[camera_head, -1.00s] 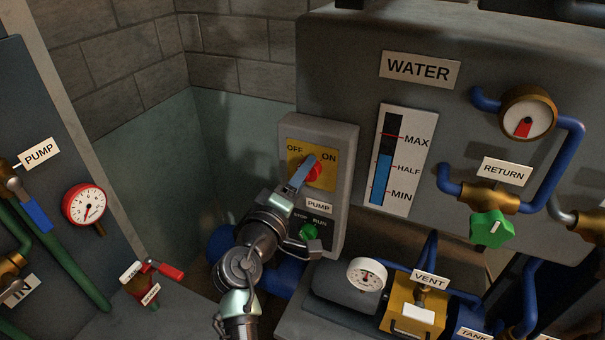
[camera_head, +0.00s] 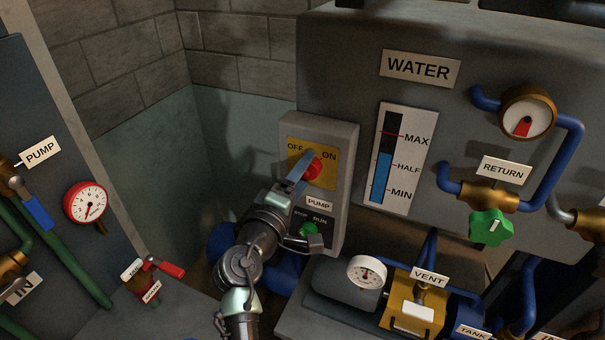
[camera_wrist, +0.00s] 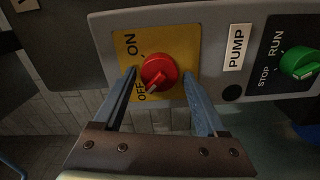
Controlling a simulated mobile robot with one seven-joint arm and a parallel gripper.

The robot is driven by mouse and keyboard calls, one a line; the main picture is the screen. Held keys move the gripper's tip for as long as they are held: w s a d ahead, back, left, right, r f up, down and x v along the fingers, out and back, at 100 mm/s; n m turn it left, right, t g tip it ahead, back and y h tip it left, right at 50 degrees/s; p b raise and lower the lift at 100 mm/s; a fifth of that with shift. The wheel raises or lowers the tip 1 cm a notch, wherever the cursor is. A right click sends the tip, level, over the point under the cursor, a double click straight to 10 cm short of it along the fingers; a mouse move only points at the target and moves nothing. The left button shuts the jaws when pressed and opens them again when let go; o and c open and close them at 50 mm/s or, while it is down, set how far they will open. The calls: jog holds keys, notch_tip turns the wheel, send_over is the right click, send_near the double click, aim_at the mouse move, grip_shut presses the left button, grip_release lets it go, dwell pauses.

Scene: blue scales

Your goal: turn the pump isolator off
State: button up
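The pump isolator is a red rotary knob (camera_wrist: 159,70) on a yellow plate (camera_wrist: 181,44) marked OFF and ON. In the wrist view its raised grip points down-left, with its pale mark close to the word OFF. The knob also shows in the head view (camera_head: 314,169), partly behind a blue finger. My gripper (camera_wrist: 159,74) is open, with one finger on each side of the knob. Gaps show between the fingers and the knob in the wrist view.
A green STOP/RUN knob (camera_wrist: 298,62) sits beside the PUMP label (camera_wrist: 237,47) on the same grey box. In the head view, a water level gauge (camera_head: 397,160) and blue pipes are to the right. A red-handled valve (camera_head: 165,267) is at lower left.

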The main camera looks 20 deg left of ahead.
jog(key=shift+o, duration=0.6)
jog(key=s+b, duration=0.3)
jog(key=s, duration=1)
jog(key=shift+a, duration=0.25)
jog(key=shift+r, duration=0.1)
